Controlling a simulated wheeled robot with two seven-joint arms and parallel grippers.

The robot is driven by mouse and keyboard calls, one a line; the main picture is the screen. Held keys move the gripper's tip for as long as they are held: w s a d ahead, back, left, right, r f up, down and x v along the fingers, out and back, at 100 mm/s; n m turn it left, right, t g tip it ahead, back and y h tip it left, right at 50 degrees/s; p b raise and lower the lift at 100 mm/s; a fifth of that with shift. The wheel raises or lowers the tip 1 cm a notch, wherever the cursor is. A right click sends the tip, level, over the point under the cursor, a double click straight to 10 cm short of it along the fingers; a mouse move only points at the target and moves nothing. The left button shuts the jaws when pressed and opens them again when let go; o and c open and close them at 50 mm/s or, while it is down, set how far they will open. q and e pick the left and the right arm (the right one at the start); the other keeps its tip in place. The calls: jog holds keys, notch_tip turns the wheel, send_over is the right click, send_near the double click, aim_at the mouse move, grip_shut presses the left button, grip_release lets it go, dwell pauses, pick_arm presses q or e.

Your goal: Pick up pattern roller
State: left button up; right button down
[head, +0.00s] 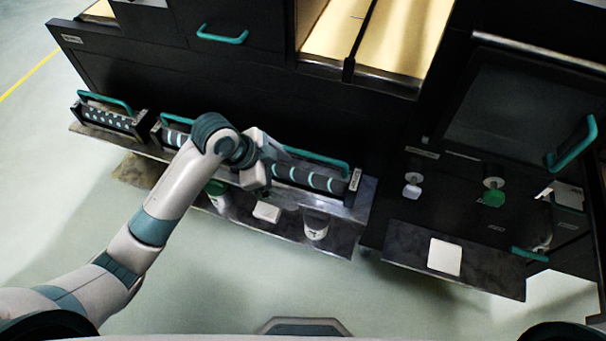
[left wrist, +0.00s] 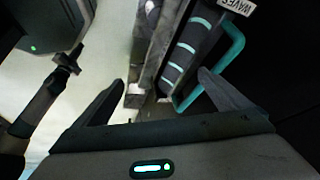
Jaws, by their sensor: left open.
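One roller (head: 105,117) is at the far left, a second (head: 176,137) is partly behind my left arm, and a third (head: 308,178) is at the right. My left gripper (head: 268,180) is open and empty, by the left end of the third roller, and hides part of it. In the left wrist view, a banded roller (left wrist: 184,52) with its teal handle (left wrist: 223,66) lies beyond the open fingers (left wrist: 162,96), towards the right finger. A label reading "WAVES" is beside it. My right gripper is not seen.
On the lower shelf stand a white block (head: 267,212), a white jar (head: 315,226) and a green-and-white container (head: 217,194). A dark table with a white pad (head: 444,257) is at the right. Dark cabinets rise behind the rollers; the floor in front is clear.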

pick_arm(q)
jog(key=w+a+r+m+g, duration=0.1)
jog(key=w+r+m, duration=0.4)
jog(key=r, duration=0.4)
jog(key=shift+w+a+r+y, duration=0.25)
jog(key=shift+w+a+y, duration=0.1)
jog(key=shift+w, duration=0.55)
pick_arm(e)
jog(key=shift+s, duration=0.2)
pick_arm(q)
jog(key=shift+d+f, duration=0.1)
jog(key=shift+f, duration=0.05)
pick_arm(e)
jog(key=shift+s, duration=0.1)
pick_arm(q)
jog(key=p, duration=0.3)
send_over(301, 169)
notch_tip(301, 169, down, 10)
jog(key=shift+f, duration=0.4)
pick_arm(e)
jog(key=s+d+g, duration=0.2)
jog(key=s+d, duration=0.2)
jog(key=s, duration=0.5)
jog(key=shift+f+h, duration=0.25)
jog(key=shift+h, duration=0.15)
